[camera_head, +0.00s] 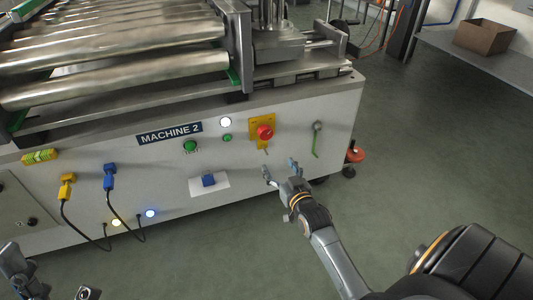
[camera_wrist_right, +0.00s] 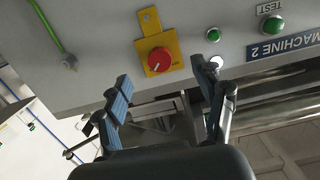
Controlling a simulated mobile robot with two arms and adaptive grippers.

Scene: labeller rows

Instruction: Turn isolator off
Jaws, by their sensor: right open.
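The isolator is a red rotary knob (camera_head: 265,132) on a yellow plate (camera_head: 255,121) on the front panel of Machine 2. In the right wrist view the red knob (camera_wrist_right: 159,59) and its yellow plate (camera_wrist_right: 149,23) are upside down, ahead of the fingers and between them. My right gripper (camera_head: 280,168) is open and empty, a little below and in front of the knob, apart from it. Its two blue-padded fingers show spread in the right wrist view (camera_wrist_right: 168,92). At the lower left of the head view, part of my left gripper (camera_head: 50,290) shows; its jaw state is unclear.
Cabled yellow (camera_head: 67,180) and blue (camera_head: 109,170) plugs are further left. Floor is open at right.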

